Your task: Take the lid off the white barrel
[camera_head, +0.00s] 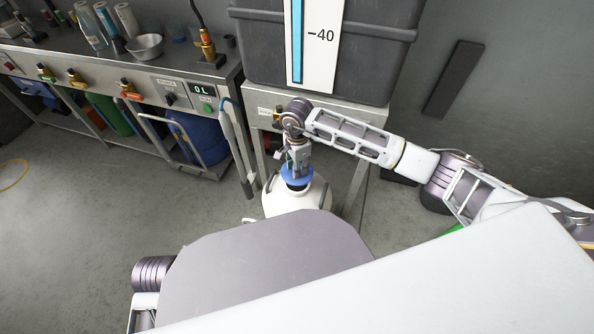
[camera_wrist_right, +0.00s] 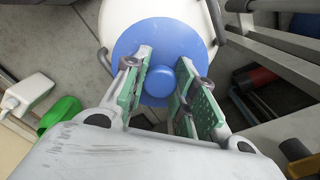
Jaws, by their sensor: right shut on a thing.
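The white barrel (camera_head: 287,205) stands on the floor just in front of me, partly hidden by my body. Its round blue lid (camera_head: 300,179) is at the barrel's top, with a dark band under its near edge. I cannot tell whether it is seated or slightly raised. My right gripper (camera_head: 297,163) reaches down from above onto the lid. In the right wrist view, the gripper's green-padded fingers (camera_wrist_right: 165,62) are shut on the blue knob (camera_wrist_right: 160,80) of the lid, with the white barrel (camera_wrist_right: 150,10) beneath. My left gripper is out of view.
A metal bench (camera_head: 182,72) with valves, bottles and a bowl (camera_head: 146,47) runs along the left. A big grey tank (camera_head: 262,50) on a metal stand (camera_head: 352,116) is right behind the barrel. Floor (camera_head: 90,215) to the left is open. A green object (camera_wrist_right: 60,115) lies near the barrel.

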